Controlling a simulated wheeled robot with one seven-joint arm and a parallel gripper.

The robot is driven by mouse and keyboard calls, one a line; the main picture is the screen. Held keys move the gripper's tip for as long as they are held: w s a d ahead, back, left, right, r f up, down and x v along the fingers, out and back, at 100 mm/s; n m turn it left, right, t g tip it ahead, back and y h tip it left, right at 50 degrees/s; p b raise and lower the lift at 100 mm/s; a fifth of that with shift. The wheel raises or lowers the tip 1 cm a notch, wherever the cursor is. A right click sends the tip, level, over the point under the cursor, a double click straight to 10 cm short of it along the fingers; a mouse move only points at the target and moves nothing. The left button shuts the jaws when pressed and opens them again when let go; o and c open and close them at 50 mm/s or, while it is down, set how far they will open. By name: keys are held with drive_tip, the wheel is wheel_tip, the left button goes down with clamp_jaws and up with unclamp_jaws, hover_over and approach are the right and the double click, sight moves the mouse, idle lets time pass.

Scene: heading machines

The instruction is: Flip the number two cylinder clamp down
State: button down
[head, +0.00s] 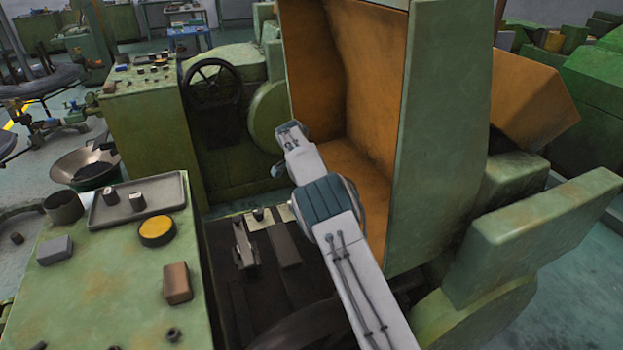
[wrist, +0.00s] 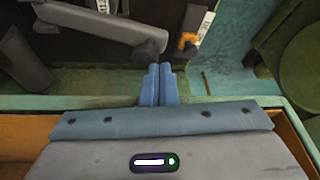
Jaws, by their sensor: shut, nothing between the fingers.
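My gripper (wrist: 158,85) shows in the wrist view with its two blue fingers together and nothing between them. Just beyond the fingertips is the dark rounded end of a grey lever (wrist: 95,22), which runs off to the upper left. I cannot tell whether they touch. An orange-ended part (wrist: 187,41) with a white label lies to the right of the fingertips. I cannot read a number, so I cannot tell which part is the number two cylinder clamp. In the head view my arm reaches into the machine, and my fingers are not clearly visible.
A tall green cover with an orange inside (head: 345,90) stands open beside my arm. A black handwheel (head: 212,84) is behind. A green ledge (wrist: 90,102) borders the fingers.

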idle(0.4)
drive_tip(key=b+v, duration=0.1)
drive_tip(key=v, duration=1.2)
drive_tip(key=shift+a+r+b, duration=0.2)
drive_tip(key=shift+r+b, duration=0.15)
drive_tip(key=shift+b, duration=0.05)
drive_tip(key=shift+s, duration=0.15)
